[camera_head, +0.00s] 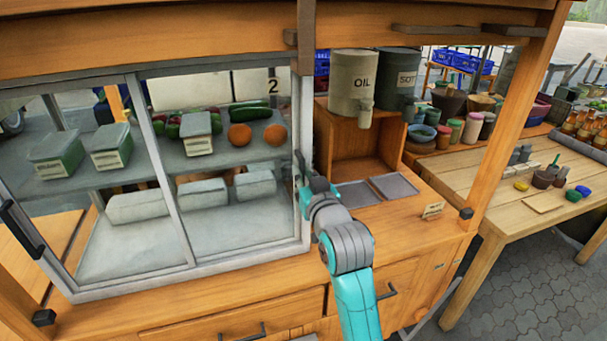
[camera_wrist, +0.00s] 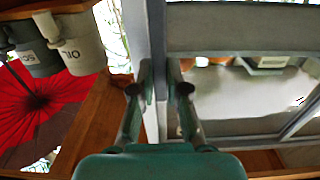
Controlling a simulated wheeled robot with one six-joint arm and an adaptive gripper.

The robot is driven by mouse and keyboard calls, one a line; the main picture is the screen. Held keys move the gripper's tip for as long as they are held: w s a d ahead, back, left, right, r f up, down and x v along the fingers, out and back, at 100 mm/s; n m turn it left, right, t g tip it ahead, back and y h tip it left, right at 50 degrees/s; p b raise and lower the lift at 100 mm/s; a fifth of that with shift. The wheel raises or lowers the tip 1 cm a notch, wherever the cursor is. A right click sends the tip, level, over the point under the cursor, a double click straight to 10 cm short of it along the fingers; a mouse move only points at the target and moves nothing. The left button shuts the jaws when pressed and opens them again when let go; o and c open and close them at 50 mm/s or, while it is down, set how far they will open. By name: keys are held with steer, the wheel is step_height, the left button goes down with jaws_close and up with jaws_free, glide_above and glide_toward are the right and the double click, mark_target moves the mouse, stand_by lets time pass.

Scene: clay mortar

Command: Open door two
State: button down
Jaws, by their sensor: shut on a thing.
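Door two (camera_head: 184,226) is a grey-framed sliding glass panel on the right half of the display case, with a "2" at its upper right. It stands closed against the right post. Its dark handle (camera_head: 299,162) is on the right edge, partly hidden by my gripper (camera_head: 304,180). In the wrist view my gripper (camera_wrist: 159,80) has its two fingers close together at the grey door frame (camera_wrist: 154,30), shut on the handle. The handle itself is mostly hidden between the fingers there.
The other door (camera_head: 75,165) has a black handle (camera_head: 20,229) at far left. Boxes and vegetables stand on shelves behind the glass. The wooden counter (camera_head: 230,283) runs below the doors.

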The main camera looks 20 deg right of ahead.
steer(key=a, duration=2.3)
steer(key=shift+a, duration=0.25)
steer(key=c, duration=1.2)
jaws_free()
steer(key=shift+o, duration=0.2)
steer(key=s, duration=1.2)
steer(key=shift+f, duration=0.1)
